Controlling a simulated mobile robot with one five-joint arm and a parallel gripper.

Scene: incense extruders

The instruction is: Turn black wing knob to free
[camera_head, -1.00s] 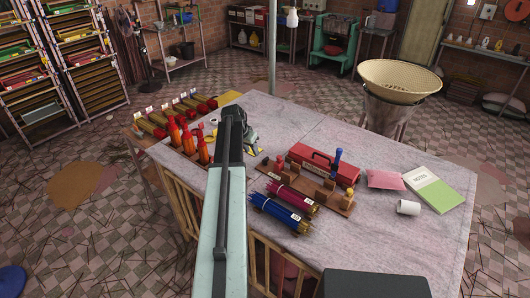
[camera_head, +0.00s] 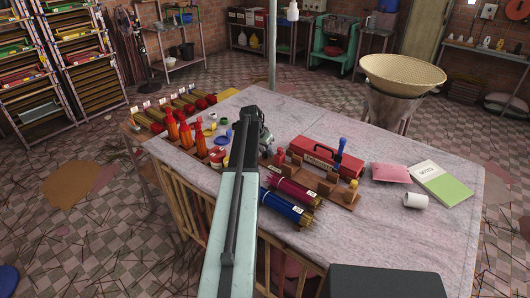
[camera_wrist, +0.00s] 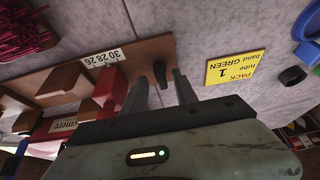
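In the wrist view, a small black knob-like piece (camera_wrist: 160,72) shows near a wooden rack (camera_wrist: 68,83) with a white label marked 30, 28, 26. I take it for the black wing knob; its wing shape is hard to make out. My gripper (camera_wrist: 160,78) is open, its two dark fingers on either side of this piece; I cannot tell whether they touch it. In the head view my gripper (camera_head: 266,140) is at the left end of the rack (camera_head: 343,200), partly hidden behind my arm. The knob cannot be made out there.
Orange bottles (camera_head: 186,136) stand left.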

